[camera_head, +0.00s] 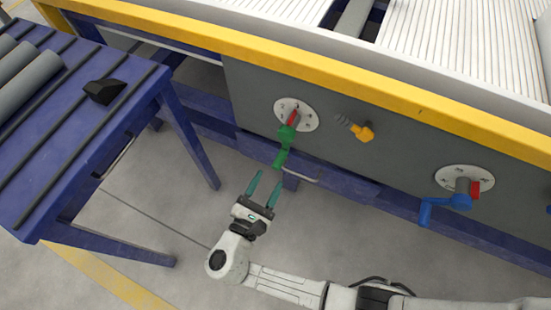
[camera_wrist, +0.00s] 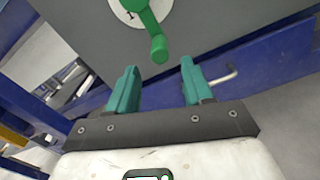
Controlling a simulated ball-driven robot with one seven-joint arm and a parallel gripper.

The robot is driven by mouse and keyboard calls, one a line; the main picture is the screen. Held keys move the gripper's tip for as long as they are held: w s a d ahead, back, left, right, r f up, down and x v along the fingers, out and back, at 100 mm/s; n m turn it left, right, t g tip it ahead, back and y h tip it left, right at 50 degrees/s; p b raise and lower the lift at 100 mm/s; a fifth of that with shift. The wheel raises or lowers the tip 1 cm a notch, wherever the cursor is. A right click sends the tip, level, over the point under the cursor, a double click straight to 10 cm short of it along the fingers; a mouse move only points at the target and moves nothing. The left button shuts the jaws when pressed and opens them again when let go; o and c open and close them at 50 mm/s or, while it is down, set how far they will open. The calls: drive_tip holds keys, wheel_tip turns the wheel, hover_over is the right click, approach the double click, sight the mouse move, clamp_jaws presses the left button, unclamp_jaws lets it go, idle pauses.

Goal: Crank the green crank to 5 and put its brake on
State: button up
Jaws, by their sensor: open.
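The green crank (camera_head: 287,136) is mounted on a round white dial on the grey panel, with its arm and handle hanging down and slightly left. A red part (camera_head: 293,117), perhaps its brake, sits at its hub. In the wrist view, the green crank (camera_wrist: 154,30) is at the top centre, its handle end pointing toward me, with a "1" on the white dial (camera_wrist: 128,14). My gripper (camera_head: 264,186) is open and empty, below and slightly left of the handle, apart from it. Its teal fingers (camera_wrist: 158,85) spread either side below the handle end in the wrist view. The other dial numbers are not readable.
A yellow-orange knob (camera_head: 361,131) and a blue crank (camera_head: 449,203) with a red part are to the right on the same panel. A blue roller table (camera_head: 150,97) stands at left. A metal handle (camera_head: 301,178) sits below the crank. The floor around my gripper is clear.

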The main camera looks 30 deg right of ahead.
sight(275, 170)
drive_tip(key=b+x, duration=0.1)
drive_tip(key=x, duration=0.7)
drive_tip(key=shift+c, duration=0.5)
drive_tip(key=shift+s, duration=0.1)
clamp_jaws()
